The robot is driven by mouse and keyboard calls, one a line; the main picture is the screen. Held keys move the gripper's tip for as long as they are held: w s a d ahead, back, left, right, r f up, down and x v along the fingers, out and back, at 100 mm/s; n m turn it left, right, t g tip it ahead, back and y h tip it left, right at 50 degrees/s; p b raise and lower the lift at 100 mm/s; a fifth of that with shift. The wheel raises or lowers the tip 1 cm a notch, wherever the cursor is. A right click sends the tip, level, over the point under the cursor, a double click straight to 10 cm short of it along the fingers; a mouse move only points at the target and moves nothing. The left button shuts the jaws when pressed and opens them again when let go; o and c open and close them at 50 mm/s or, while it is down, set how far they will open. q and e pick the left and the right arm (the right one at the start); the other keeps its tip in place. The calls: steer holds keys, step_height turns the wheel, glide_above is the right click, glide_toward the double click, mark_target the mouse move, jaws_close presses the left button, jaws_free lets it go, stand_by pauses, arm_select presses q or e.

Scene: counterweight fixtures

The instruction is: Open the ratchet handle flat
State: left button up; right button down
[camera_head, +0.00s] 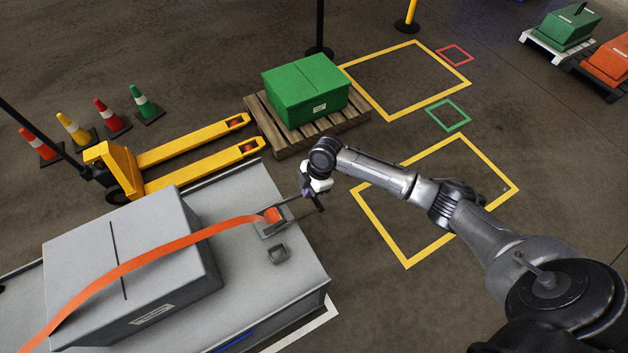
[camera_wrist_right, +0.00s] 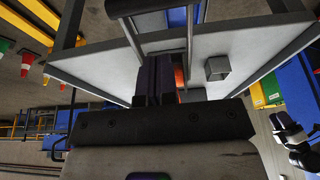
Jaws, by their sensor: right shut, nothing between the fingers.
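The orange strap (camera_head: 150,258) runs over a grey box and ends at a ratchet (camera_head: 272,216) on the grey platform's right part. The ratchet's dark handle (camera_head: 318,203) reaches out to the right from it, past the platform's edge; its exact angle is hard to judge. My right gripper (camera_head: 307,192) is at the handle, beside its outer end. In the right wrist view its fingers (camera_wrist_right: 155,78) are shut together with nothing between them, and orange strap (camera_wrist_right: 180,76) shows just behind them. Whether they touch the handle is unclear.
The grey box (camera_head: 120,255) stands on the platform (camera_head: 262,180). A small grey square fitting (camera_head: 278,254) sits near the ratchet. Behind are a yellow pallet jack (camera_head: 125,168), a green box (camera_head: 305,92) on a wooden pallet, and cones. Yellow-marked floor areas at right are empty.

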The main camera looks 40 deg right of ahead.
steer(key=f, duration=0.1)
steer(key=d+f, duration=0.1)
steer(key=f, duration=0.1)
steer(key=shift+s+d+f, duration=0.2)
steer(key=shift+d, duration=0.05)
steer(key=shift+d+f, duration=0.1)
steer(key=shift+f, duration=0.15)
steer(key=shift+d+f+y+b, duration=0.2)
steer(key=shift+f+y+b, duration=0.1)
steer(key=shift+f+b, duration=0.45)
steer(key=shift+s, duration=0.1)
